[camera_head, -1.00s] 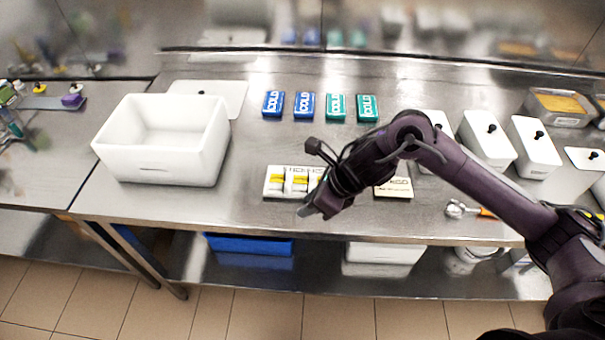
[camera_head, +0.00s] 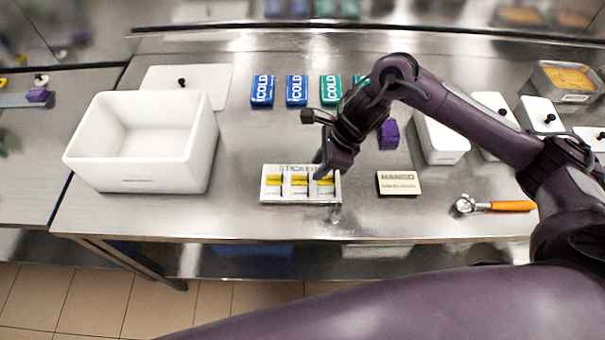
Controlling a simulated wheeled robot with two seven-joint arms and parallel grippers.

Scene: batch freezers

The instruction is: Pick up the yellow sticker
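A white sticker holder (camera_head: 290,198) lies near the front edge of the steel counter, its back edge lettered "STICKER". Yellow stickers show in its three slots: a left one (camera_head: 274,181), a middle one (camera_head: 299,181) and a right one (camera_head: 325,180). My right gripper (camera_head: 325,172) points down at the right slot, over or at the right yellow sticker. The fingertips are small and partly hidden by the wrist, so I cannot tell whether they are open or touch the sticker. My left gripper is not in view.
A large open white box (camera_head: 140,150) stands left, before a white lid (camera_head: 190,82). Blue packs (camera_head: 262,90) and green packs (camera_head: 331,89) lie behind. A "MANGO" card (camera_head: 398,184), a purple object (camera_head: 388,134), an orange-handled scoop (camera_head: 495,205) and white containers (camera_head: 440,140) are right.

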